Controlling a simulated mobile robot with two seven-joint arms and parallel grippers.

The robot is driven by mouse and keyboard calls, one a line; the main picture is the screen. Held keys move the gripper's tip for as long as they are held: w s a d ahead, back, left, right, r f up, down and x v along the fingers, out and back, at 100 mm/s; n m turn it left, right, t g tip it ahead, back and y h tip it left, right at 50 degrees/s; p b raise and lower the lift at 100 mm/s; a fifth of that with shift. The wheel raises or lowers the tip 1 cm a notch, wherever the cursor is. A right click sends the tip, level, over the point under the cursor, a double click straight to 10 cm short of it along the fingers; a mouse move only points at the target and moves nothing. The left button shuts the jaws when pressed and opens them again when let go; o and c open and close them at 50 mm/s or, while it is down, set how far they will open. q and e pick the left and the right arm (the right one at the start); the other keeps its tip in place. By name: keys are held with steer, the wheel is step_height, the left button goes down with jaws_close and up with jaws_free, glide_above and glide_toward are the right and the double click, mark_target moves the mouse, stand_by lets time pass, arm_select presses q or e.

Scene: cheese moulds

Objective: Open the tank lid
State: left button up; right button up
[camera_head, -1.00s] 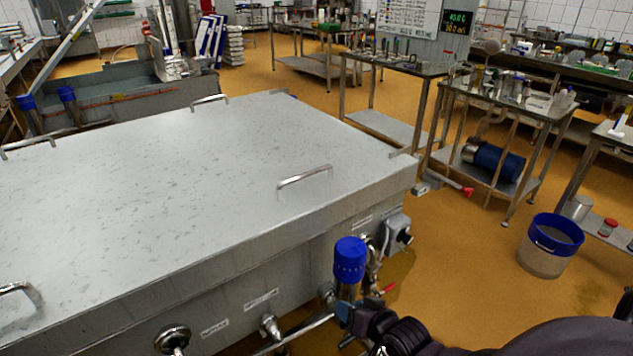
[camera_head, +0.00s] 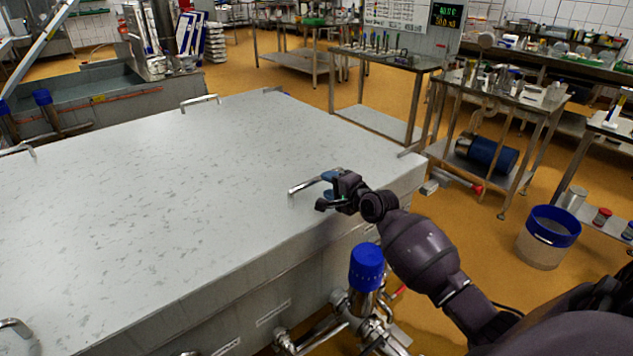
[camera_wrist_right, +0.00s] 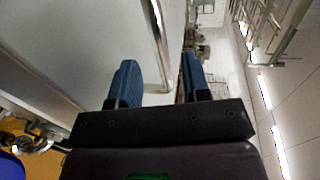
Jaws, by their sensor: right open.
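The tank lid (camera_head: 180,190) is a broad, flat, speckled steel cover lying flat on the tank, with bar handles along its edges. My right gripper (camera_head: 325,190) is at the front-right bar handle (camera_head: 303,185). Its fingers hide the right end of that handle. In the right wrist view the two blue fingertips (camera_wrist_right: 160,78) are apart, and the handle (camera_wrist_right: 160,45) runs between them, ahead of the jaws. I cannot tell whether the fingers touch it. My left gripper is not in view.
A blue-capped valve (camera_head: 366,268) stands at the tank's front, below my right arm. A blue-rimmed bucket (camera_head: 549,238) is on the floor at the right. A steel table (camera_head: 500,92) with tools stands behind it. Open floor lies right of the tank.

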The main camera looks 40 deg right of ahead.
mark_target(320, 181)
steer(key=shift+b+x, duration=0.55)
steer(key=shift+x, duration=2.25)
steer(key=shift+f, duration=0.1)
jaws_close()
